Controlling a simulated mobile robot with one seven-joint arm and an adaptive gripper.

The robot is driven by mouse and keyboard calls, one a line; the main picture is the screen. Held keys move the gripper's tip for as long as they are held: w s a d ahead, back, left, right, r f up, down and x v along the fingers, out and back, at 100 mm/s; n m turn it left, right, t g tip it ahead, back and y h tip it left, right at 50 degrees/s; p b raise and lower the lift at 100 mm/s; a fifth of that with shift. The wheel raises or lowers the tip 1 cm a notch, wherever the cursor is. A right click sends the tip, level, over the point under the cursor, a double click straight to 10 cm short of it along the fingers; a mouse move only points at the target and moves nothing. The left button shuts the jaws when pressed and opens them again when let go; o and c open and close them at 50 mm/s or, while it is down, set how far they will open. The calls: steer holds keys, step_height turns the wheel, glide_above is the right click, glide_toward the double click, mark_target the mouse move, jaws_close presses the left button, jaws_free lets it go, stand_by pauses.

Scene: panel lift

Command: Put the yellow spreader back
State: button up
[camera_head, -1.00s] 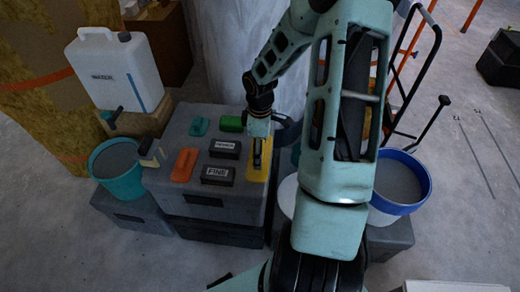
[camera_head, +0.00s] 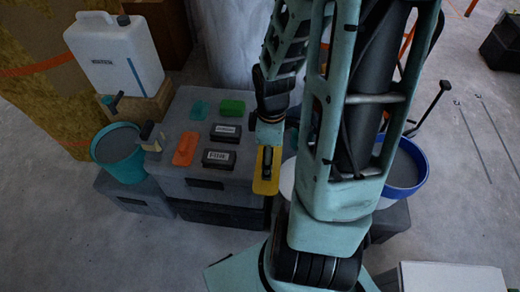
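The yellow spreader (camera_head: 265,185) is a flat yellow plate at the right edge of the grey crate (camera_head: 172,182), its lower end reaching past the crate's top. My gripper (camera_head: 267,158) comes down over the plate, its dark fingers in front of the plate's middle. It appears shut on the spreader, as both have shifted together. The fingertips are small and partly hidden, and I cannot tell whether the plate touches the crate.
An orange tool (camera_head: 186,149), a teal one (camera_head: 200,109), a green block (camera_head: 232,107) and two labelled black blocks (camera_head: 219,159) lie on the crate. A teal bucket (camera_head: 118,152) stands left, a blue-rimmed bucket (camera_head: 408,170) right. A white water can (camera_head: 115,55) stands behind.

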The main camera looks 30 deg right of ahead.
steer(key=w+d+f+b, duration=0.1)
steer(key=w+f, duration=0.2)
steer(key=w, duration=0.1)
steer(key=w+d+f+b, duration=0.1)
steer(key=w+f, duration=0.2)
steer(key=w, duration=0.1)
steer(key=w+d+f+b, duration=0.1)
steer(key=w+f+b, duration=0.1)
steer(key=w+f, duration=0.1)
steer(key=shift+w+d, duration=0.3)
steer(key=shift+w, duration=0.4)
steer(key=shift+w+f, duration=0.15)
steer(key=shift+f, duration=0.1)
steer(key=shift+w+d+f+b, duration=0.15)
steer(key=shift+f+b, duration=0.3)
steer(key=shift+f, duration=1.2)
steer(key=shift+f, duration=0.15)
steer(key=o, duration=0.6)
steer(key=shift+f, duration=0.1)
steer(key=shift+c, duration=0.2)
steer(key=o, duration=0.4)
steer(key=shift+o, duration=0.2)
